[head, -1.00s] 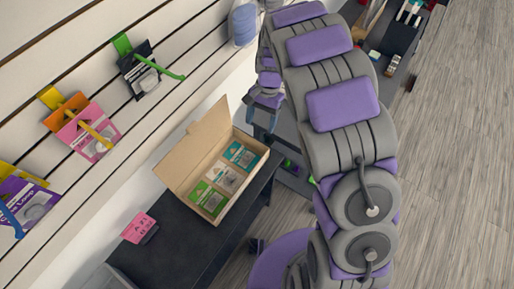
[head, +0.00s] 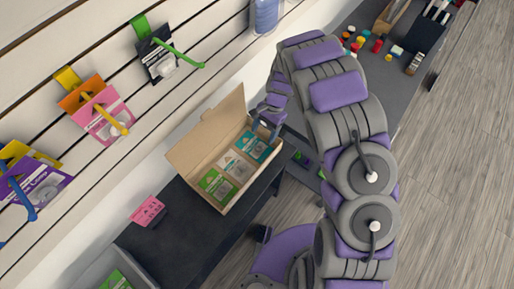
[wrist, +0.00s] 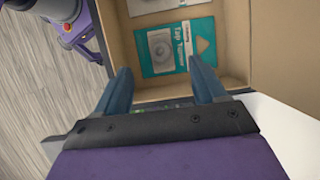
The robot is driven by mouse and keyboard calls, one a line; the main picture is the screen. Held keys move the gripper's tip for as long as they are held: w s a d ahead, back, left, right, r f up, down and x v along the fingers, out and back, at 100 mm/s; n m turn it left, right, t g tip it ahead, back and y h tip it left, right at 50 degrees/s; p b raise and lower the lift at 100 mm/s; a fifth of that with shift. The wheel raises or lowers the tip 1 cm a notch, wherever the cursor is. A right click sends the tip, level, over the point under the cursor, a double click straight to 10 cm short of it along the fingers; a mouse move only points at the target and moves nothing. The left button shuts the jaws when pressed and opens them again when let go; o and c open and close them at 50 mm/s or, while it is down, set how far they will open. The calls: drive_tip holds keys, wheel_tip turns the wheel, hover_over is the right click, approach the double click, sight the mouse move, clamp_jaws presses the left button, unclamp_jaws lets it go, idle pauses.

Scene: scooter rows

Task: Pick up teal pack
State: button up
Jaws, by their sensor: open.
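The teal pack (head: 256,147) lies flat in an open cardboard box (head: 185,153), at the box's right end in the head view. A white pack (head: 236,166) and a green pack (head: 217,184) lie beside it in the same box. In the wrist view the teal pack (wrist: 187,45) lies ahead of my fingertips, label up. My gripper (wrist: 160,76) is open and empty, its two blue fingers apart at the box's near edge. In the head view my gripper (head: 268,122) is just beyond the teal pack, partly hidden by my arm.
The box stands on a dark table (head: 182,217) with a pink sign (head: 148,211). Packs hang from hooks on the slatted wall at left. A grey bin (head: 118,270) is at lower left. Small coloured items stand on a farther table (head: 375,46).

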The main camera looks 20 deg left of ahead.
sight(259, 146)
drive_tip(key=b+x, duration=0.1)
drive_tip(key=x, duration=0.2)
drive_tip(key=b+x, duration=0.1)
drive_tip(key=x, duration=0.3)
drive_tip(key=shift+w+f, duration=0.2)
drive_tip(key=shift+f, duration=0.05)
drive_tip(key=c, duration=1.2)
